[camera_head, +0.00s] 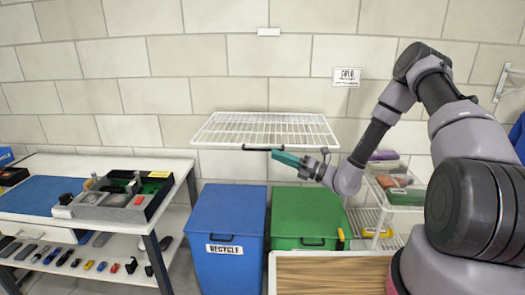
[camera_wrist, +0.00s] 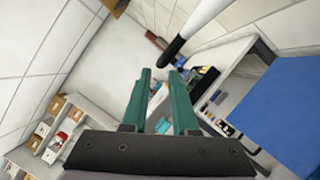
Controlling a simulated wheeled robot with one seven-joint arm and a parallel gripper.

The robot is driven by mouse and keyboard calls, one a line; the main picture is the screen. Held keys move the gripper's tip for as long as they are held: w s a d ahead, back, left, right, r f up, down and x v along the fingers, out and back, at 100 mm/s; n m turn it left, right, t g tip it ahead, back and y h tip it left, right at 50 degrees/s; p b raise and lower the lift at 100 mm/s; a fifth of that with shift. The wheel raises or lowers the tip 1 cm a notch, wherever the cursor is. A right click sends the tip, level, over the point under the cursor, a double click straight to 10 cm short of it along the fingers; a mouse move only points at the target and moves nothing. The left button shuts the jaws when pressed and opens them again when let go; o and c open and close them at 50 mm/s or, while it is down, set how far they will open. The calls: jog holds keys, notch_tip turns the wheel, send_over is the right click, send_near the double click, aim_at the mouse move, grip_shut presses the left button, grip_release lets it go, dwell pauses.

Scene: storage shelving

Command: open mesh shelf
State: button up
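The white wire mesh shelf (camera_head: 265,124) extends out from the block wall at mid-height in the head view and looks about level. A dark handle (camera_head: 262,149) runs along the middle of its front edge. My gripper (camera_head: 274,154) has green fingers, which point left just below and beside the right end of this handle. Whether they touch it is unclear. In the wrist view my gripper (camera_wrist: 159,73) is open, with nothing seen between its fingers. A black-and-white bar (camera_wrist: 192,30) lies just beyond the fingertips; it may be the handle and shelf edge.
A blue recycle bin (camera_head: 226,225) and a green bin (camera_head: 305,218) stand below the shelf. A workbench (camera_head: 180,170) with tools is on the left. A wire rack (camera_head: 402,196) with boxes is on the right. A wood-topped surface (camera_head: 330,275) is in front.

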aim_at(263, 150)
jog(key=x, duration=0.6)
jog(key=shift+a+r, duration=0.1)
jog(key=shift+a, duration=0.05)
jog(key=shift+c, duration=0.4)
grip_shut()
dwell(0.9)
